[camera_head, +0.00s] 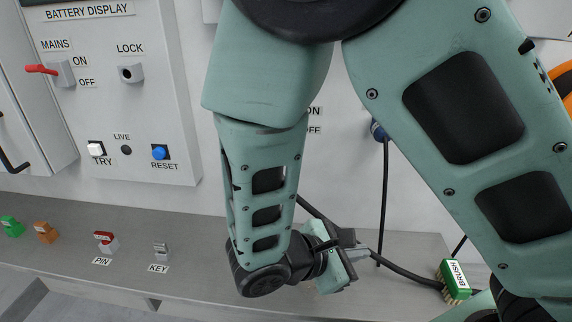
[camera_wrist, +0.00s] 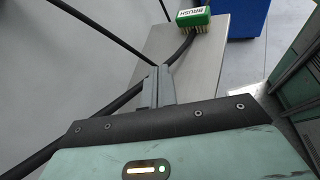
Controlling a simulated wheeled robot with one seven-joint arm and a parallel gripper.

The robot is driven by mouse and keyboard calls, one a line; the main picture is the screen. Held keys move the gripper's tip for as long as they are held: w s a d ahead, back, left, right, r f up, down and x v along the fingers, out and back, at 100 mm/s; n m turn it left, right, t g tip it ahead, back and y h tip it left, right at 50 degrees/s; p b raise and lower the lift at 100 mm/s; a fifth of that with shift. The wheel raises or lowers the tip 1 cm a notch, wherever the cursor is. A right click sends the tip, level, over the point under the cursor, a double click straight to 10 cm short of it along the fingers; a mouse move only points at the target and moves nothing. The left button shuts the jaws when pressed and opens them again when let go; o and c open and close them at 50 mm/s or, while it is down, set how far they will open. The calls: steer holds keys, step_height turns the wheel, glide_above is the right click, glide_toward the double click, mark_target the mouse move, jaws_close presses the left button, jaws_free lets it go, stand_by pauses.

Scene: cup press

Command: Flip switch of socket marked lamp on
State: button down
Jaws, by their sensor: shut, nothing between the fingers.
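ON and OFF labels (camera_head: 313,120) show partly on the white wall in the head view, cut off by my arm. The switch beside them is hidden, and no lamp marking is readable. A blue plug (camera_head: 378,131) with a dark cable (camera_head: 385,190) sits on the wall to the right, partly behind my arm. My gripper (camera_head: 352,250) is low over the grey bench, below those labels. In the wrist view my gripper (camera_wrist: 160,72) has its fingers together and empty, with a dark cable (camera_wrist: 178,50) passing close to the tips in the picture.
A green BRUSH (camera_head: 454,281) is on the bench (camera_head: 205,235) at right. A battery display panel (camera_head: 150,100) with a red-handled MAINS switch (camera_head: 55,71) is at left. Small coloured blocks and a KEY holder (camera_head: 161,252) line the bench. A blue box (camera_wrist: 247,18) stands beyond.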

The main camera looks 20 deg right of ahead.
steer(key=w+a+n+t+b, duration=0.1)
steer(key=w+a+n+t, duration=0.3)
steer(key=t, duration=0.5)
steer(key=w+a+n+t+y+b, duration=0.1)
steer(key=w+a+n+t, duration=0.4)
steer(key=w+n+t, duration=0.4)
steer(key=shift+a+r+n+t+y, duration=0.3)
steer(key=shift+r+n+t, duration=0.05)
steer(key=shift+n+t, duration=0.5)
steer(key=w+d+r+p, duration=0.2)
steer(key=w+d+r, duration=0.1)
steer(key=w+r, duration=0.3)
step_height(320, 180, up, 3)
steer(key=shift+w+d+f+p, duration=0.15)
steer(key=shift+w+d+p, duration=0.2)
steer(key=shift+w, duration=0.05)
steer(key=shift+p, duration=0.35)
